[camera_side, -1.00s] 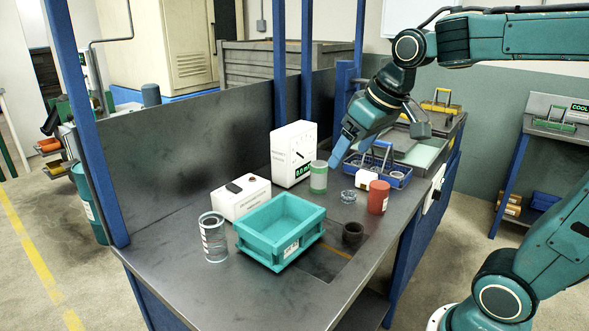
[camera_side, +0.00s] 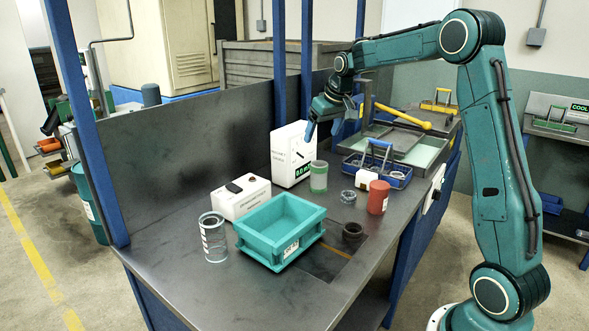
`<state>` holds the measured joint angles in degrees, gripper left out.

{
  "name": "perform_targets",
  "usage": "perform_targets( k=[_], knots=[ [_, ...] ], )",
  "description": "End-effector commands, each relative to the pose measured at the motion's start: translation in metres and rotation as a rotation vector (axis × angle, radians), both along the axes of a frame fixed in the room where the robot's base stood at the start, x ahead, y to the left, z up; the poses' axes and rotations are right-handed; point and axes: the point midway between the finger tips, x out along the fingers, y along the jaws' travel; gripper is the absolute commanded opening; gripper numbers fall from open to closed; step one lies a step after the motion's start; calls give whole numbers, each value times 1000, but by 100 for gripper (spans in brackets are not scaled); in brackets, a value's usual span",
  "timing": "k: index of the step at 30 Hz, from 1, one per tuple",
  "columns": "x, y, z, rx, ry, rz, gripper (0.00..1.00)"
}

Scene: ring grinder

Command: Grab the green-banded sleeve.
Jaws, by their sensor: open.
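The green-banded sleeve (camera_side: 318,178) is a short grey cylinder with a green band. It stands upright on the grey bench, just in front of the white gauge box (camera_side: 292,158). My gripper (camera_side: 322,131) is above and behind the sleeve, over the area by the gauge box, with its blue fingertips pointing down. It is open and empty, apart from the sleeve. One finger overlaps the gauge box's upper right edge in the view; I cannot tell whether they touch.
A red cylinder (camera_side: 378,197), a bearing ring (camera_side: 348,197), a dark ring (camera_side: 352,231) and a blue caddy (camera_side: 378,168) are to the right.

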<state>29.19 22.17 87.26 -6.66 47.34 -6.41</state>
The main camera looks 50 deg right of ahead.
Motion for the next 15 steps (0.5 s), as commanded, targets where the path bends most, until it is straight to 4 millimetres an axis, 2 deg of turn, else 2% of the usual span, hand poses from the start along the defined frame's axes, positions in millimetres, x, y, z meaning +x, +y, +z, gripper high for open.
perform_targets(
  k=[1, 6, 10, 15],
  knots=[
    [6, -15, -11, 4, 5, -12, 79],
    [20, -56, -39, 8, 11, -43, 79],
    [26, -79, -56, 10, 13, -60, 79],
    [29, -94, -66, 10, 13, -69, 79]
  ],
)
